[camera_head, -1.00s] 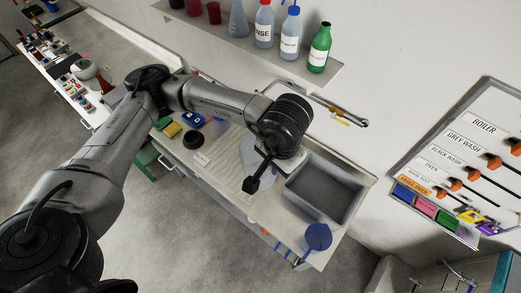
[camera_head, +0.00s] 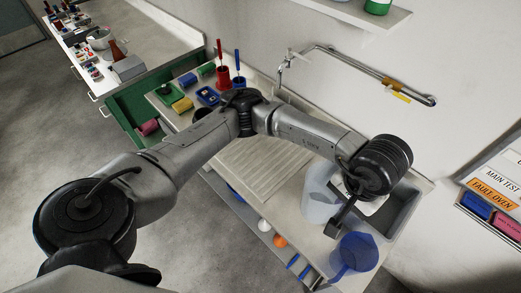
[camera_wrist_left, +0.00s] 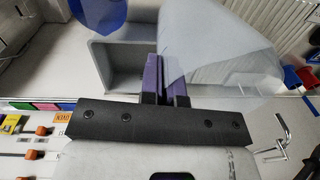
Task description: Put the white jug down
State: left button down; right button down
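The white translucent jug (camera_head: 319,196) is at the left end of the sink in the head view. In the left wrist view the jug (camera_wrist_left: 225,62) fills the upper right. My left gripper (camera_head: 343,212) is at the jug's right side. In the wrist view its purple fingers (camera_wrist_left: 166,78) are close together at the jug's edge, seemingly shut on its handle, which is largely hidden. I cannot tell whether the jug's base touches the counter. My right gripper is not in view.
A blue jug (camera_head: 356,252) stands at the counter's front right corner. The grey sink (camera_head: 408,207) lies behind my left gripper. The ribbed drainboard (camera_head: 270,172) to the left is clear. A tap (camera_head: 285,62) and wall pipe are behind.

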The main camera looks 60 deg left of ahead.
pick_arm(q)
notch_tip(320, 180, down, 10)
jog(key=w+d+n+b, duration=0.1)
jog(key=d+b, duration=0.1)
jog(key=b, duration=0.6)
jog(key=s+a+f+b, duration=0.2)
jog(key=s+a+f, duration=0.1)
jog(key=a+f, duration=0.7)
jog(key=shift+s+a+f, duration=0.3)
jog(key=shift+a+f, duration=0.1)
jog(key=shift+a, duration=0.25)
jog(key=shift+f, duration=0.1)
jog(key=shift+f, duration=0.1)
jog(key=c, duration=1.3)
grip_release()
jog(key=shift+c, duration=0.2)
